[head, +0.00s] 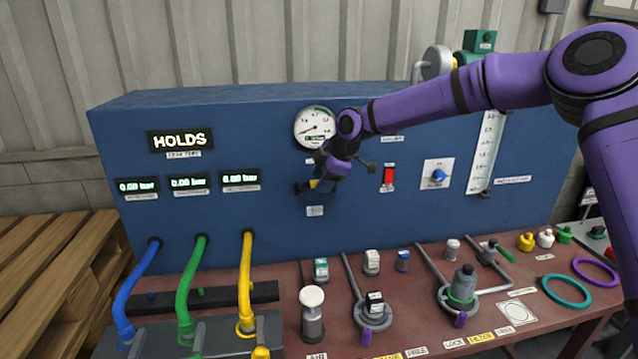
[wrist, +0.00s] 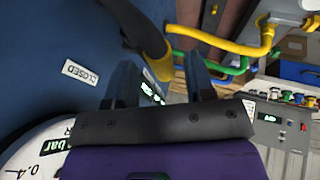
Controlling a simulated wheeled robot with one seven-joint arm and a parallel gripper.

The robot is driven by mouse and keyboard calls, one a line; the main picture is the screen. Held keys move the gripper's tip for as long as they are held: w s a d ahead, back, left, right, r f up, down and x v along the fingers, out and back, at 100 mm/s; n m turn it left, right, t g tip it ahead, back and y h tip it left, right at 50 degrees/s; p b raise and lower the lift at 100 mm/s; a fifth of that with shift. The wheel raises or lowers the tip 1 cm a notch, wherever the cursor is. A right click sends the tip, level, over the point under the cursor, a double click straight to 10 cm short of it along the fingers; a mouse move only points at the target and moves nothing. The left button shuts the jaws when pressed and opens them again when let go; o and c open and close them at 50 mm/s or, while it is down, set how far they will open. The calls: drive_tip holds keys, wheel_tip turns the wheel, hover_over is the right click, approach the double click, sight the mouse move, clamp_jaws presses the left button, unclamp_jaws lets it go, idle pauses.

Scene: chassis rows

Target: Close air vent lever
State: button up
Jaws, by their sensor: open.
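The air vent lever looks to be the dark handle with a yellow end (wrist: 158,66) in the wrist view, on the blue panel near a white label reading CLOSED (wrist: 80,72). My gripper (wrist: 160,75) is open, with one finger on each side of the yellow end. I cannot tell whether either finger touches it. In the head view my gripper (head: 328,180) is against the panel front, below the round gauge (head: 315,127). It hides most of the lever there; only a small yellow patch (head: 313,183) shows.
The blue panel (head: 250,120) also has a red switch (head: 389,178) and a blue knob (head: 439,175) to the right. Blue, green and yellow hoses (head: 245,280) run down at the left. The bench below holds several valves and fittings, including a white-topped one (head: 312,298).

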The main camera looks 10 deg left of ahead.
drive_tip(key=v, duration=0.8)
drive_tip(key=shift+r, duration=0.3)
drive_tip(key=shift+s+d, duration=0.1)
drive_tip(key=shift+d, duration=0.1)
drive_tip(key=s+d+r+m+t+h, duration=0.1)
drive_tip(key=s+d+r+m+h, duration=0.35)
drive_tip(key=s+d, duration=0.75)
drive_tip(key=s+d+r+m+t+h, duration=0.1)
drive_tip(key=s+d+r+m+h, duration=0.1)
drive_tip(key=s+d+r+m, duration=0.75)
drive_tip(key=s+d+f+m, duration=0.2)
drive_tip(key=s+d+m, duration=0.2)
drive_tip(key=s, duration=0.6)
drive_tip(key=s+d+f+m+y, duration=0.1)
drive_tip(key=s+d+f+m, duration=0.2)
drive_tip(key=s+d, duration=0.4)
drive_tip(key=s, duration=0.3)
drive_tip(key=shift+s+d+m+t, duration=0.2)
drive_tip(key=shift+d+m+t, duration=0.15)
drive_tip(key=shift+m+t, duration=0.05)
